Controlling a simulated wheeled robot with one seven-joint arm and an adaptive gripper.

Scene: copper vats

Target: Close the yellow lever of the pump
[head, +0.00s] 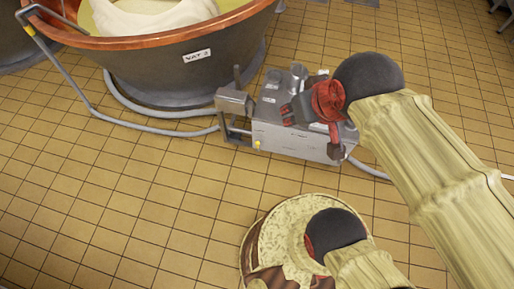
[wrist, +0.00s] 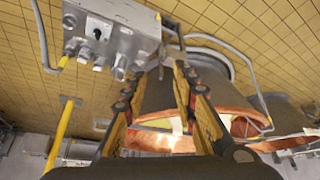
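The pump (head: 295,138) is a grey metal box unit on the tiled floor beside a copper-rimmed vat. A small yellow piece (head: 257,144), perhaps the tip of the lever, shows low at its left front. My gripper (head: 288,112) is above the pump's top, right of that piece; whether it touches the pump is unclear. In the wrist view its two fingers are spread, with no object visibly held. There a grey box (wrist: 110,30) with a dark knob is at upper left.
The vat (head: 190,65), labelled and holding pale contents, stands behind and left of the pump. A grey hose (head: 75,92) runs from its rim toward the pump. Tiled floor at left is clear.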

